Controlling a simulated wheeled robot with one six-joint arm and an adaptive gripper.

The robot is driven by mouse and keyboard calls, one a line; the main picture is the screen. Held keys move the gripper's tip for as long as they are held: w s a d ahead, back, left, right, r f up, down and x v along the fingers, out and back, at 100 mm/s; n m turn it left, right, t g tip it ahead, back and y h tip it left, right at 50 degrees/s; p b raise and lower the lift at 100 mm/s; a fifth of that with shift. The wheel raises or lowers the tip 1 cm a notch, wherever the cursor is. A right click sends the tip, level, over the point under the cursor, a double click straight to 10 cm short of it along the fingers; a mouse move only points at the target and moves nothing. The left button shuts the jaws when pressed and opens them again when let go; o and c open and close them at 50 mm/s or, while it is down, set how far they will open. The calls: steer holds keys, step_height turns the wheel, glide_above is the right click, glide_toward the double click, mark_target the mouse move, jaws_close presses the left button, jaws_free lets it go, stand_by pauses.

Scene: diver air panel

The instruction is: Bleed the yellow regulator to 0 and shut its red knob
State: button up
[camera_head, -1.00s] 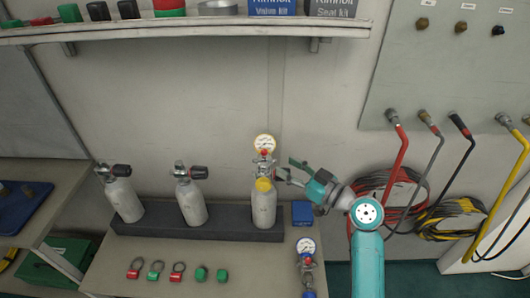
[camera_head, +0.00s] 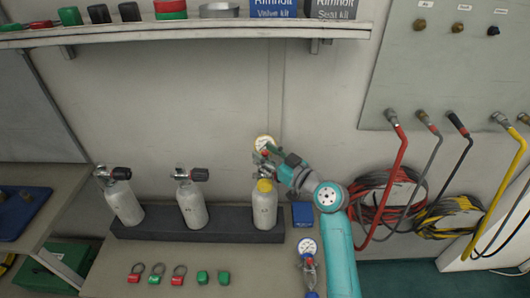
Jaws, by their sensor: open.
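The yellow regulator (camera_head: 265,185) sits on top of the right-hand grey cylinder (camera_head: 265,209), which stands in the dark rack. Its round gauge (camera_head: 263,143) has a pale face and shows above it; the needle is too small to read. My gripper (camera_head: 268,155) is open and reaches in from the right at the regulator's upper part, just below the gauge. It hides the red knob and much of the regulator body. I cannot tell whether the fingers touch the knob.
Two more cylinders (camera_head: 123,203) (camera_head: 192,204) stand to the left in the rack (camera_head: 150,232). A second gauge assembly (camera_head: 307,248) lies front right, near a blue box (camera_head: 302,215). Tags and green caps (camera_head: 203,277) lie in front. A shelf (camera_head: 180,29) runs above. Hoses (camera_head: 398,175) hang right.

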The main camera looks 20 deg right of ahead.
steer(key=shift+w+a, duration=0.15)
steer(key=shift+w, duration=0.1)
jaws_close()
steer(key=shift+n+y, duration=0.3)
steer(key=shift+y, duration=0.1)
steer(key=n+g+y, duration=0.4)
steer(key=g+y, duration=0.1)
steer(key=shift+r+n, duration=0.1)
steer(key=shift+n, duration=0.2)
steer(key=n+g+y, duration=0.2)
steer(key=g, duration=0.2)
steer(key=n+g+y, duration=0.1)
steer(key=n+g, duration=0.2)
steer(key=shift+g+y, duration=0.4)
steer(key=shift+n, duration=0.3)
